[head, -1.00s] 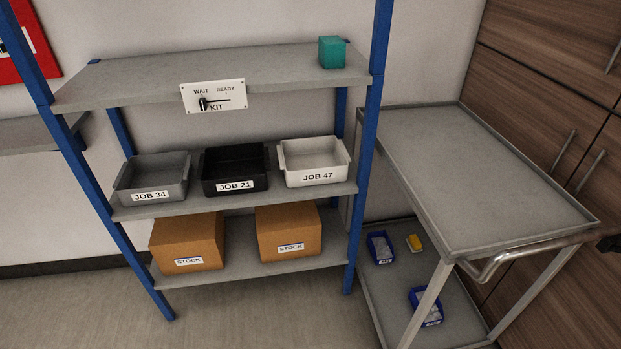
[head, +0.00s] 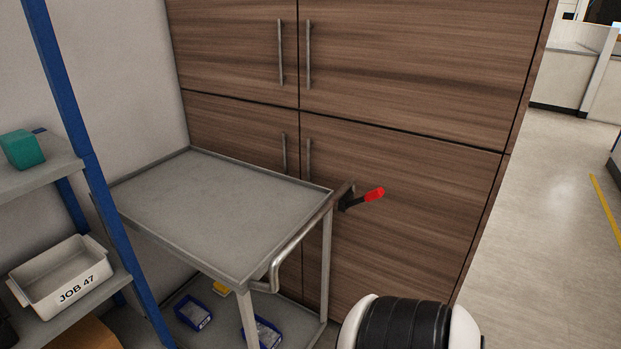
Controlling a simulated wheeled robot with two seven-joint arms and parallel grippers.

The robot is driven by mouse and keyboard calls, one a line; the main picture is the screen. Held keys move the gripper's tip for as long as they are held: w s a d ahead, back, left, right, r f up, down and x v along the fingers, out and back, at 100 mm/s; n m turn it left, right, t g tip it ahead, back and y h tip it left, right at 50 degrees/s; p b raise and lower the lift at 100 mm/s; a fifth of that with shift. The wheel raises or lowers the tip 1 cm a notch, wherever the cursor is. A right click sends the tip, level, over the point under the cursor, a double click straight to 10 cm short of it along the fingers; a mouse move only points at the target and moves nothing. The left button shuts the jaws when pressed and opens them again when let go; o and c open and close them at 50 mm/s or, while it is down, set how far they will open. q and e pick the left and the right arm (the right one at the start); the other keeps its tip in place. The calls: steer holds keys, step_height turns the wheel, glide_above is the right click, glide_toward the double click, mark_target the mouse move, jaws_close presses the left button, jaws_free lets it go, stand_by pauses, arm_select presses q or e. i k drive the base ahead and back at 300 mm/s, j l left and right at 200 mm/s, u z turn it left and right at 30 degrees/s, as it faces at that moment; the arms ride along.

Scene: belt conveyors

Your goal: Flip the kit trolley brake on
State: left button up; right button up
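The kit trolley (head: 215,205) is a grey metal cart with an empty top deck, standing in front of the wooden cabinet. Its tubular push handle (head: 292,247) runs along the near right side. The brake lever (head: 366,198) has a black base and a red grip. It sits at the far end of the handle, and the grip points right and slightly up. A black and white rounded part, likely of my own arm, shows at the bottom edge. Neither gripper shows.
A blue-post shelf (head: 88,165) stands left of the trolley, with a teal block (head: 22,149) and a white JOB 47 bin (head: 60,275). Blue bins (head: 193,313) sit on the trolley's lower deck. The wooden cabinet (head: 400,120) is behind the trolley. Open floor (head: 545,230) lies to the right.

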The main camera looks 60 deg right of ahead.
mark_target(375, 194)
steer(key=z, duration=2.4)
